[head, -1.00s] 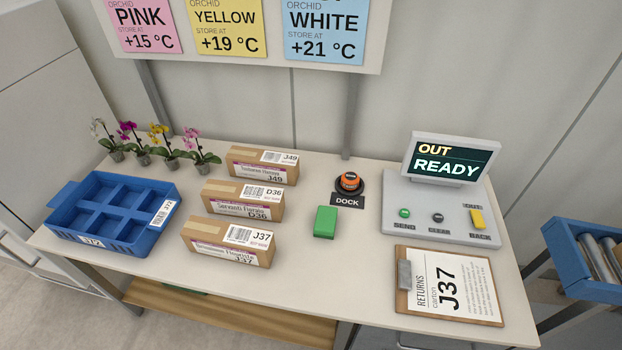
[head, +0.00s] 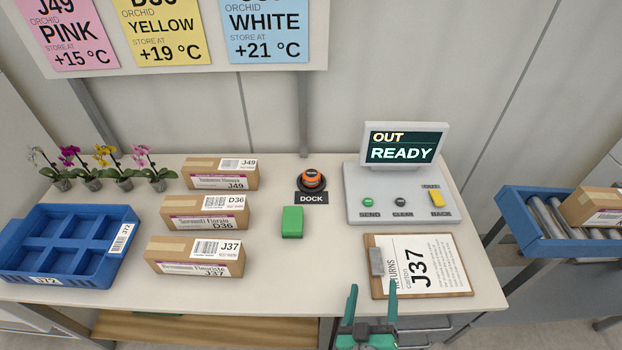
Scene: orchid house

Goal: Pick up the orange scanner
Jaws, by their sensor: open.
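The orange scanner (head: 312,179) sits in its round black dock at the back middle of the table, behind the black "DOCK" label (head: 311,198). It is orange with a dark top. My gripper (head: 372,302) is at the bottom of the head view, right of centre, in front of the clipboard. Its two green fingers are apart with nothing between them. It is well in front and to the right of the scanner, not touching it.
A green block (head: 292,222) stands in front of the dock. Three cartons (head: 195,257) and a blue tray (head: 110,272) are left. A console (head: 400,208) reads "OUT READY" at right, with a clipboard (head: 455,262) before it. Bare tabletop lies in front of the green block.

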